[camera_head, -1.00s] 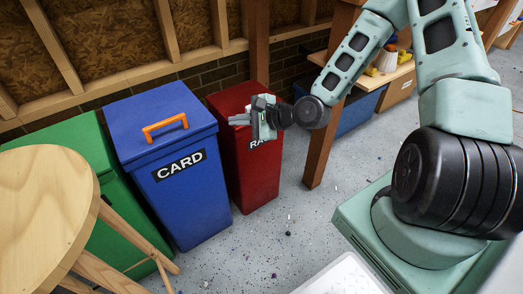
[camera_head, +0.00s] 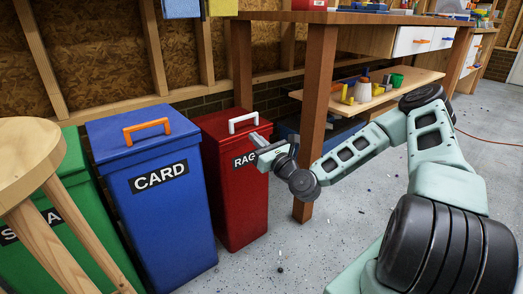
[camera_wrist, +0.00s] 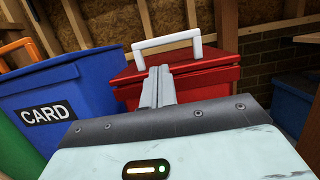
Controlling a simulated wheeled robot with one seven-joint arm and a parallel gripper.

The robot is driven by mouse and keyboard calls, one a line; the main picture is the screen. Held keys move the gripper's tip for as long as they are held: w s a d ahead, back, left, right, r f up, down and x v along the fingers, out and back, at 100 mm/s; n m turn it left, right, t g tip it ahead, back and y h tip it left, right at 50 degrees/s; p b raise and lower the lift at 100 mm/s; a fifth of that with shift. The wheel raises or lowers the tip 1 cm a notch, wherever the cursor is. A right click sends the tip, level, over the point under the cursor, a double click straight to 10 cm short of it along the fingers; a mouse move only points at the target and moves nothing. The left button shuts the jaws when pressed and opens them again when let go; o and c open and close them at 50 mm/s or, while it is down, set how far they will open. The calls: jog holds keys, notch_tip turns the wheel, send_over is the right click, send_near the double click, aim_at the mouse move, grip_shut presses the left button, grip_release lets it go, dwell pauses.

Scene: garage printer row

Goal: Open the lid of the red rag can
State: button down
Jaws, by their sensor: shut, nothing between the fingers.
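The red rag can (camera_head: 238,205) stands to the right of the blue bin, with a white handle (camera_head: 243,121) on its lid (camera_head: 228,128). The lid looks closed. My gripper (camera_head: 257,139) is in front of the can's upper front face, just below and right of the handle, and partly covers the label. In the wrist view the shut fingers (camera_wrist: 157,82) point at the red can (camera_wrist: 205,80), with the white handle (camera_wrist: 167,42) just beyond and above their tips. The fingers are empty. I cannot tell whether they touch the can.
The blue CARD bin (camera_head: 158,205) with an orange handle stands close on the left. A green bin (camera_head: 38,245) and a wooden stool (camera_head: 28,165) are farther left. A workbench leg (camera_head: 315,125) rises right of the can. Speckled floor (camera_head: 330,240) is open in front.

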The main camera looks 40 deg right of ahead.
aim_at(247, 129)
jog(key=b+x, duration=0.1)
jog(key=x, duration=0.4)
jog(key=shift+w, duration=0.15)
jog(key=shift+r, duration=0.2)
